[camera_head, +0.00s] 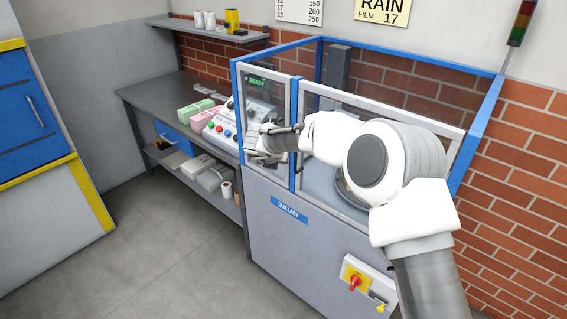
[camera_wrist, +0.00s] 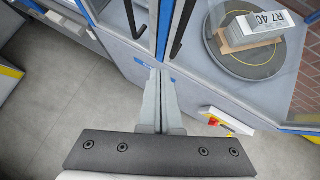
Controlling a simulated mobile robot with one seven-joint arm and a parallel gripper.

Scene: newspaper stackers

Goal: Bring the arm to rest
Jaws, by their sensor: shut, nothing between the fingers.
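My white and grey arm reaches in from the lower right in the head view, bent at the elbow. It extends to the left across the front of the blue-framed machine (camera_head: 262,219). In the head view my gripper (camera_head: 250,150) is in front of the machine's glazed doors, near a dark door handle. In the wrist view the two fingers of my gripper (camera_wrist: 161,75) lie together, shut with nothing between them. The fingers point toward the machine's blue front edge. I cannot tell whether they touch it.
Behind the glass a paper bundle (camera_wrist: 252,31) sits on a round turntable (camera_wrist: 230,64). A switch box with a red knob (camera_head: 366,282) is on the machine's front. A bench (camera_head: 150,92) with green and pink bundles stands left. The floor (camera_head: 170,240) in front is clear.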

